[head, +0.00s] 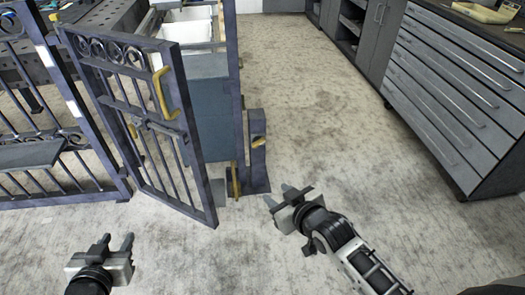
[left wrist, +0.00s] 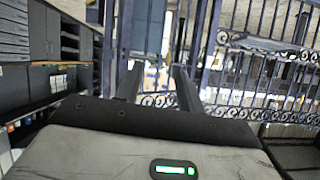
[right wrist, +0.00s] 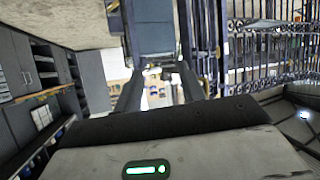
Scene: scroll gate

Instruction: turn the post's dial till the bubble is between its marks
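The dark post (head: 236,95) stands at the right end of the open scroll gate (head: 135,110). A yellow, round-edged piece (head: 234,181), seen edge-on low on the post, may be the dial. A short dark upright (head: 257,165) beside it carries a small yellow piece (head: 258,142). The bubble and its marks are too small to make out. My right gripper (head: 279,196) is open and empty, just right of the post's foot, apart from it. My left gripper (head: 115,242) is open and empty at the lower left, in front of the gate.
The gate leaf has a yellow handle (head: 166,94) and stands swung toward me. A fixed fence panel (head: 50,110) is at the left. A grey drawer cabinet (head: 455,85) stands at the right. The concrete floor (head: 325,110) between post and cabinet is clear.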

